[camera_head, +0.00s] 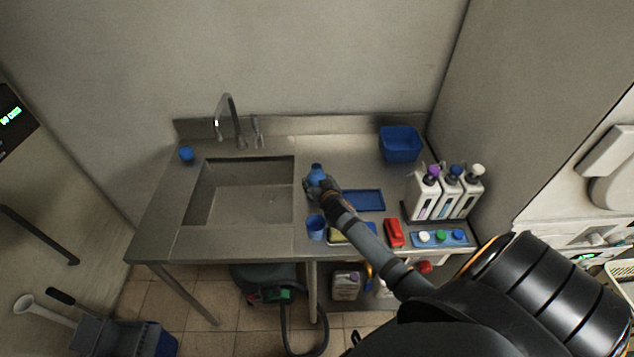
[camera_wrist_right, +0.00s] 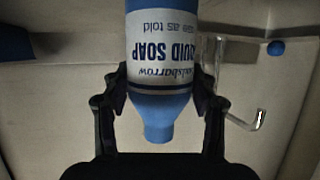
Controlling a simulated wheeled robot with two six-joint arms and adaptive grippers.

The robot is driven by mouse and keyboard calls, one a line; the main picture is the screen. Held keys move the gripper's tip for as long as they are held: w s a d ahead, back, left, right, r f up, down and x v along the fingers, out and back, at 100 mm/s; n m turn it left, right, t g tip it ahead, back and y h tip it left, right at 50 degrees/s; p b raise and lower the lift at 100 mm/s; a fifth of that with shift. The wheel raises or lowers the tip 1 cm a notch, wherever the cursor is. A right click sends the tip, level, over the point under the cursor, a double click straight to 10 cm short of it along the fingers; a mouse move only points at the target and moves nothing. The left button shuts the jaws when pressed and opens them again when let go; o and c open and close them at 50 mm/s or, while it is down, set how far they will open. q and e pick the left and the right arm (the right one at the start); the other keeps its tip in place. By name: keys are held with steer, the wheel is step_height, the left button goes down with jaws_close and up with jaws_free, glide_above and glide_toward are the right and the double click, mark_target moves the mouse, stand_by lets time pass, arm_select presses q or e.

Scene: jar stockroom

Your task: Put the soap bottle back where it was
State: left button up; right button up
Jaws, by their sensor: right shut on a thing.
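The soap bottle (camera_wrist_right: 160,50) has a white label reading "liquid soap" and blue ends. My right gripper (camera_wrist_right: 160,95) is shut on it, with one finger on each side. The label and the tapered blue neck appear upside down in the right wrist view, as does the tap. In the head view the blue top of the bottle (camera_head: 316,172) shows just beyond my right gripper (camera_head: 320,187), over the counter right of the sink; its lower part is hidden. I cannot tell whether its base touches the counter. My left gripper is not in view.
The sink (camera_head: 240,195) lies left of the gripper. A blue tray (camera_head: 362,200), blue cup (camera_head: 316,228), red object (camera_head: 394,233) and tray of caps (camera_head: 458,238) are nearby. A rack of three pump bottles (camera_head: 420,200) and blue bin (camera_head: 400,144) stand right. A small blue object (camera_head: 187,153) is far left.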

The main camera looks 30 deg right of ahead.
steer(key=shift+f, duration=0.65)
steer(key=o, duration=1.3)
steer(key=shift+r, duration=0.3)
steer(key=b+v, duration=0.2)
steer(key=v, duration=1)
